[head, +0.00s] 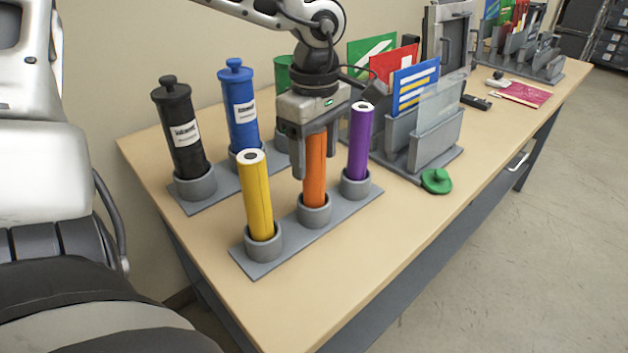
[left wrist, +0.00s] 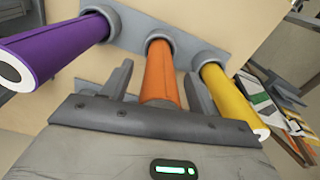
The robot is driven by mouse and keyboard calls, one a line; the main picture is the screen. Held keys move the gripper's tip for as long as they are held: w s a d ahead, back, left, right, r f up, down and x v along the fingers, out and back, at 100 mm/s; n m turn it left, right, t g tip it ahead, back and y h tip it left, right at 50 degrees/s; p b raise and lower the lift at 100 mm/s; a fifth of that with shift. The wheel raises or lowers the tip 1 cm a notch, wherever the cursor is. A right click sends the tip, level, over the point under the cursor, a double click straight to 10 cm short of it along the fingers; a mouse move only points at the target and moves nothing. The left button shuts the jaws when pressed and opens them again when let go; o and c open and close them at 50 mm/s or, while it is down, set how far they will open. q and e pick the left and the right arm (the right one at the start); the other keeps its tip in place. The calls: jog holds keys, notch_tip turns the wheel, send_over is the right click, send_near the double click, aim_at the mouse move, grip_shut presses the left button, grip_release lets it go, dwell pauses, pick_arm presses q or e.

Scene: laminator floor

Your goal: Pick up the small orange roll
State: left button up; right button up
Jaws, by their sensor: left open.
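The small orange roll (head: 315,175) stands upright in the middle cup of a grey three-cup holder (head: 289,237) on the table. My left gripper (head: 314,165) is above the holder, pointing down, with its fingers open on either side of the orange roll. The left wrist view shows the orange roll (left wrist: 161,75) between the two fingers (left wrist: 160,88), with gaps beside it. The roll's top is hidden by the gripper. A yellow roll (head: 256,195) stands in the left cup and a purple roll (head: 360,142) in the right cup. My right gripper is not in view.
A black canister (head: 181,130) and a blue canister (head: 239,108) stand in a holder behind, with a green one (head: 283,75) partly hidden. A grey rack (head: 420,140) of coloured sheets stands right. A green lid (head: 436,181) lies near it. The table front is clear.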

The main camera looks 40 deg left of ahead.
pick_arm(q)
grip_shut()
